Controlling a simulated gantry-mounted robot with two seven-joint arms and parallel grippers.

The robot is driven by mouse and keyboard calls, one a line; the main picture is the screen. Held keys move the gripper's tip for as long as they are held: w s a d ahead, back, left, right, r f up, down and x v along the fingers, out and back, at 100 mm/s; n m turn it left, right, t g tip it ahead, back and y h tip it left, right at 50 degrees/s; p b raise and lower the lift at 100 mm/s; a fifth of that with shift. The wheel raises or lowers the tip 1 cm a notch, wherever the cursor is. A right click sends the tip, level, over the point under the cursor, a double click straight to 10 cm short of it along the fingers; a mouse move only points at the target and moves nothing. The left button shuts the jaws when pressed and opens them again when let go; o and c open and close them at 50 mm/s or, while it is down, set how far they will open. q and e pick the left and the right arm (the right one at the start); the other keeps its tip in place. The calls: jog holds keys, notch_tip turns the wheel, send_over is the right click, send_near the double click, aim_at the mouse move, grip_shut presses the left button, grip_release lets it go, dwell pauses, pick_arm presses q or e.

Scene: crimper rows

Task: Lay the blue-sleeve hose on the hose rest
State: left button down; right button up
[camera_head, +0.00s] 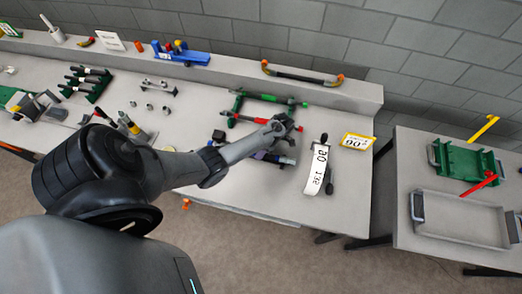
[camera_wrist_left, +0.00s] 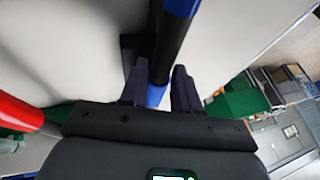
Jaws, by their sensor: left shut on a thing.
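The blue-sleeve hose (camera_wrist_left: 174,38) is a black tube with blue parts. In the left wrist view it runs between the two dark fingers of my left gripper (camera_wrist_left: 160,85), which is shut on it. In the head view a blue and dark piece of it (camera_head: 277,157) shows just below my left gripper (camera_head: 284,128); the fingers are hidden from above. The green hose rest (camera_head: 237,104) stands behind the gripper, with a red-sleeve hose (camera_head: 248,119) along its front side. That red sleeve also shows at the left of the wrist view (camera_wrist_left: 20,112). My right gripper is not in view.
A crimping tool with a white tag (camera_head: 317,168) and a yellow tag (camera_head: 358,141) lie to the right. A dark hose with orange ends (camera_head: 300,76) lies on the back ledge. A side table holds a grey tray (camera_head: 460,218) and a green rack (camera_head: 462,160).

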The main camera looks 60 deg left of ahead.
pick_arm(q)
jog(key=shift+f, duration=0.15)
dwell(0.6)
jog(key=c, duration=1)
grip_release()
jog(key=shift+c, duration=0.2)
jog(key=o, duration=0.3)
jog(key=shift+s+f, duration=0.1)
jog(key=v, duration=1.1)
jog(key=shift+d, duration=0.1)
